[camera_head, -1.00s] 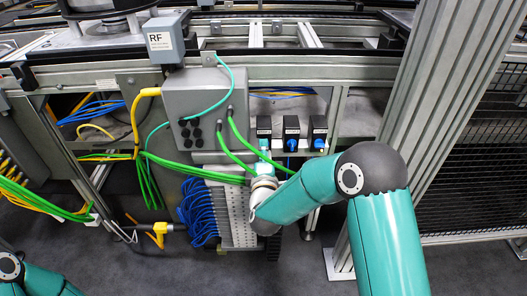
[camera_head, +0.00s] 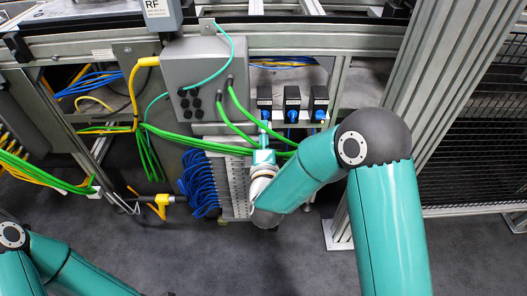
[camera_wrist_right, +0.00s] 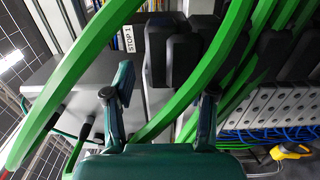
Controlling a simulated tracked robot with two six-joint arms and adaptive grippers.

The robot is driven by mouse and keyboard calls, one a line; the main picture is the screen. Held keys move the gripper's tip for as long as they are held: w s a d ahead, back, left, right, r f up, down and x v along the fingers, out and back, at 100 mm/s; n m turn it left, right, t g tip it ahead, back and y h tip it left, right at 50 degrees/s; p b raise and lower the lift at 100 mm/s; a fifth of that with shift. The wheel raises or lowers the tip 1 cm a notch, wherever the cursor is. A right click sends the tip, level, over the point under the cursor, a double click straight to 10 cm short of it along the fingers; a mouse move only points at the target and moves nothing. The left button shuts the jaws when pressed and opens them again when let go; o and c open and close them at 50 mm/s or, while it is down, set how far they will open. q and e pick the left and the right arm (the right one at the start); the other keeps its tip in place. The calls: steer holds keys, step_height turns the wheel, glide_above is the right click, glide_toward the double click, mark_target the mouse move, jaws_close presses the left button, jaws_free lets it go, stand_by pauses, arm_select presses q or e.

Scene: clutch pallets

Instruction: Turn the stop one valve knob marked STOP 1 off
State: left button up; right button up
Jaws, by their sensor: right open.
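Three black valve blocks with blue knobs hang under the frame rail in the head view: a left one (camera_head: 264,97), a middle one (camera_head: 292,98) and a right one (camera_head: 318,98). Their labels are too small to read there. In the right wrist view, a white STOP 1 label (camera_wrist_right: 129,38) stands beside black blocky parts (camera_wrist_right: 156,52); no blue knob shows clearly. My right gripper (camera_wrist_right: 159,108) is open and empty, its fingers spread short of these parts. In the head view it (camera_head: 264,147) is below the left valve. My left gripper is out of view.
Green cables (camera_head: 232,135) cross close to my right gripper and pass in front of it in the wrist view (camera_wrist_right: 215,60). A grey control box (camera_head: 185,75) stands left of the valves. A metal post and mesh fence (camera_head: 480,130) stand at right.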

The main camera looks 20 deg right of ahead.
steer(key=v, duration=0.6)
steer(key=shift+s, duration=0.3)
